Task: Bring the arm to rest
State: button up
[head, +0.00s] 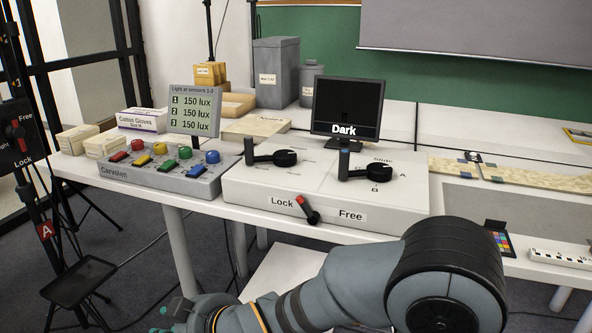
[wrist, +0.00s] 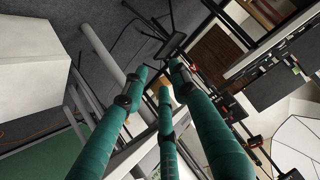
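My gripper (wrist: 160,78) shows in the wrist view as three long teal fingers. Their tips stand apart with nothing held between them, so it is open and empty. In the head view, part of my gripper (head: 168,316) shows at the bottom edge, left of centre, in front of the table and below its top. My grey arm reaches in from the lower right, bent, and passes in front of the table's front edge. The fingers are partly cut off by the frame there.
A white control box (head: 262,190) with black levers and a red Lock/Free lever (head: 307,209) stands near the table's front edge. Left of it is a grey console (head: 165,176) with coloured buttons. A monitor (head: 345,107) reads "Dark". A black tripod stand (head: 78,282) stands left.

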jog(key=w+d+f+m+t+h+b, duration=0.1)
jog(key=w+d+f+b, duration=0.25)
jog(key=d+f, duration=0.2)
jog(key=w+d+f+m+h+b, duration=0.1)
jog(key=w+d+f+m+b, duration=0.1)
jog(key=w+d+f+b, duration=0.25)
jog(key=s+d+f+b, duration=0.3)
jog(key=d+f+b, duration=0.7)
jog(key=f+b, duration=0.15)
jog(key=s+d+f+n+g+h+b, duration=0.1)
jog(key=s+d+f+n+g+b, duration=0.25)
jog(key=s+f+b, duration=1.05)
jog(key=s+d+f+g+h+p, duration=0.2)
jog(key=s+d+f, duration=0.4)
jog(key=s, duration=0.3)
jog(key=shift+s+d+f+m+h+p, duration=0.3)
jog(key=shift+d+m+h+p, duration=0.25)
jog(key=shift+p, duration=0.65)
jog(key=shift+o, duration=0.5)
jog(key=shift+d, duration=0.25)
